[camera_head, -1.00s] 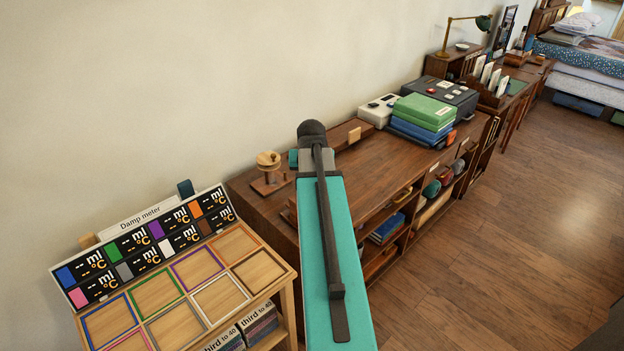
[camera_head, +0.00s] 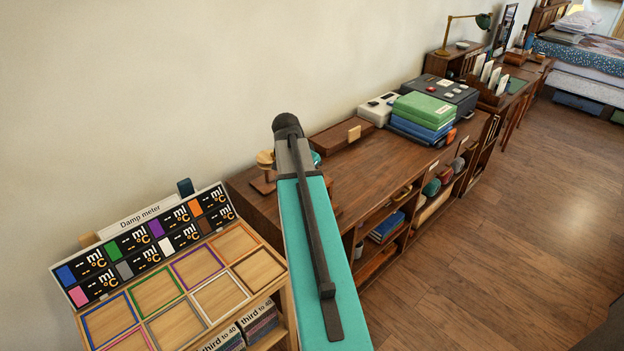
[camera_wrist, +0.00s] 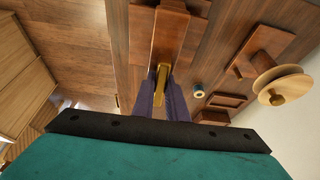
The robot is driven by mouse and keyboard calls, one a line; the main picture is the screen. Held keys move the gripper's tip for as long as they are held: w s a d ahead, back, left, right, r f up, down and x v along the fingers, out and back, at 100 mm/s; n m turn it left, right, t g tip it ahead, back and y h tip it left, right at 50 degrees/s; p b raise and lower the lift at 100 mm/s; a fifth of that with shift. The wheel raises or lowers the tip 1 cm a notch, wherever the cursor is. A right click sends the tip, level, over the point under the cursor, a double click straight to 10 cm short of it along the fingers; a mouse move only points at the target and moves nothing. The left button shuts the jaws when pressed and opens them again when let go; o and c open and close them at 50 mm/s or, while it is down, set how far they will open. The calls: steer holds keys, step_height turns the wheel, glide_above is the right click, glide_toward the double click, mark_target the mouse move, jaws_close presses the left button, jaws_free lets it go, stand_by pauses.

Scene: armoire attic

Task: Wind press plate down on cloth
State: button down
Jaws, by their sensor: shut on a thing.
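In the wrist view, my gripper (camera_wrist: 162,96) has two dark purple fingers close around a small brass-coloured piece (camera_wrist: 161,76). The brass piece lies against the end of a reddish-brown wooden bar (camera_wrist: 170,38); whether the bar belongs to the press is unclear. In the head view, my teal arm reaches over the left end of the long brown desk (camera_head: 395,152) and hides my gripper and what it grips. I cannot make out the press plate or the cloth in either view.
A pale wooden disc on a stand (camera_wrist: 284,86) is right of my gripper, with a small blue-and-cream ring (camera_wrist: 199,91) nearer. The damp meter (camera_head: 150,235) stands at the left. Green and blue boxes (camera_head: 422,110) sit farther along the desk. Open floor (camera_head: 490,240) lies right.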

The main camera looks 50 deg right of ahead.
steer(key=m+g, duration=0.1)
steer(key=m, duration=0.1)
steer(key=m+g, duration=0.1)
steer(key=m, duration=0.2)
steer(key=shift+w+y+b, duration=0.1)
steer(key=shift+y+b, duration=0.2)
steer(key=shift+b, duration=0.1)
steer(key=shift+m+g+y, duration=0.4)
steer(key=shift+m+g, duration=0.1)
steer(key=shift+m, duration=1.2)
steer(key=shift+b, duration=0.3)
steer(key=c, duration=1.8)
jaws_free()
steer(key=shift+o, duration=0.2)
steer(key=b+v, duration=0.2)
steer(key=v, duration=1.1)
steer(key=shift+r, duration=0.35)
steer(key=shift+a, duration=0.1)
